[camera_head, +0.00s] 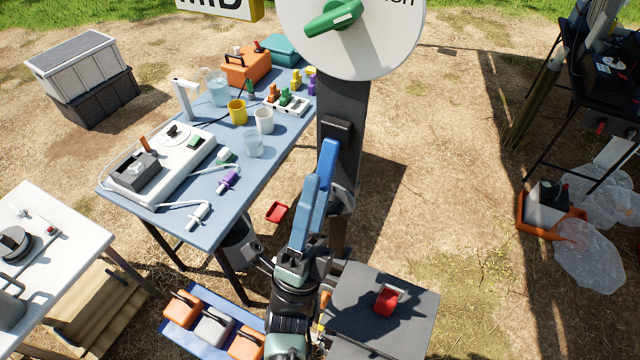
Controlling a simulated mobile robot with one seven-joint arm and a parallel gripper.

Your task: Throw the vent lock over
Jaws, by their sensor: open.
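No part is readably marked as the vent lock, so I cannot tell for sure which one it is. A red lever-like piece (387,301) stands on top of a dark grey box (413,322) at the bottom, right of my arm. A green handle (333,21) sits on a round white dial (395,45) at the top, on a dark post (345,98). My gripper (319,165) has two blue fingers, apart with nothing seen between them. It points up the picture in front of the post, left of and above the grey box. The fingers hide part of the post.
A blue table (130,208) with cups, bottles and an instrument stands left of the post. A white table (75,245) is at the far left. Bare ground (450,190) is open to the right.

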